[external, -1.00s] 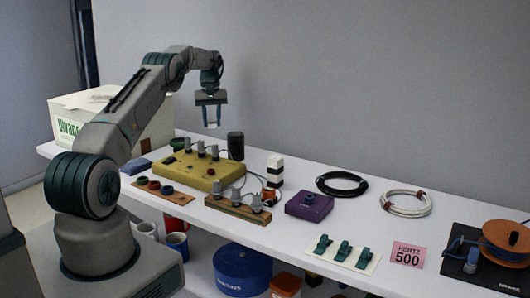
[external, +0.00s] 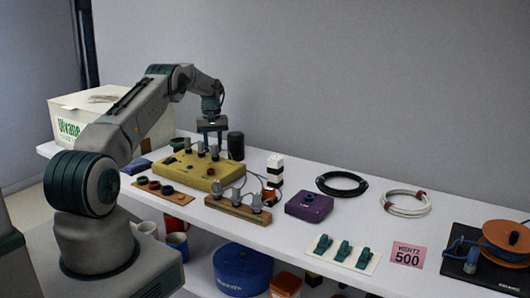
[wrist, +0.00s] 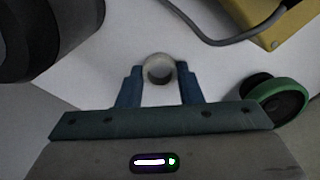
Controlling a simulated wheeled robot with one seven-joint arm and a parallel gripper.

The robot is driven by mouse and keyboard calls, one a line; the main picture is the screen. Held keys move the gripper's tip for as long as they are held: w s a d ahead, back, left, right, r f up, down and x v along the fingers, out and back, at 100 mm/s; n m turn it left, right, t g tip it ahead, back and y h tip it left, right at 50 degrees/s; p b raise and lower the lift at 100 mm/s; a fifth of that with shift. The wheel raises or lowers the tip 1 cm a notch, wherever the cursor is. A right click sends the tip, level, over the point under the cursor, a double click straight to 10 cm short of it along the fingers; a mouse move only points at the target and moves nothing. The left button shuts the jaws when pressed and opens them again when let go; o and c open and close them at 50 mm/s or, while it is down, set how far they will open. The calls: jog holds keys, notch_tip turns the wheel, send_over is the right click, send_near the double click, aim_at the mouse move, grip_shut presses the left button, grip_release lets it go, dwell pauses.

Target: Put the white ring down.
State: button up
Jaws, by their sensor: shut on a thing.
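The white ring (wrist: 159,55) is between the two blue fingertips of my gripper (wrist: 160,72) in the wrist view, with a finger against each side. My gripper (external: 212,135) is low behind the yellow box with knobs (external: 190,171) in the external view. Its fingertips and the ring are hidden there. I cannot tell whether the ring touches the white tabletop (external: 300,180).
A black cylinder (external: 236,146) stands close to the right of my gripper; it shows at upper left in the wrist view (wrist: 50,35). A green-rimmed black round thing (wrist: 280,97) is close on the other side. Bare white surface lies around the ring.

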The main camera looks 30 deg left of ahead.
jog(key=shift+f, duration=0.2)
jog(key=o, duration=0.9)
jog(key=shift+r, duration=0.15)
notch_tip(320, 180, up, 12)
jog(key=r, duration=0.1)
jog(key=s+d+r+m+t, duration=0.1)
jog(key=s+d+r+m, duration=0.2)
jog(key=s+d+r, duration=0.7)
jog(key=s+d+r+m+t, duration=0.1)
jog(key=s+d+r+m, duration=0.15)
jog(key=s+d, duration=0.5)
jog(key=s+d+r+m, duration=0.1)
jog(key=s+d+r, duration=0.25)
jog(key=s, duration=0.75)
jog(key=s+d+f+m, duration=0.1)
jog(key=s+f, duration=0.1)
jog(key=s, duration=0.2)
jog(key=s+d+f, duration=0.2)
jog(key=s, duration=0.3)
jog(key=s+d+f+m, duration=0.1)
jog(key=s+f, duration=0.1)
jog(key=s, duration=0.3)
jog(key=shift+d+m+t, duration=0.15)
jog(key=shift+m+t, duration=0.2)
jog(key=shift+t, duration=0.05)
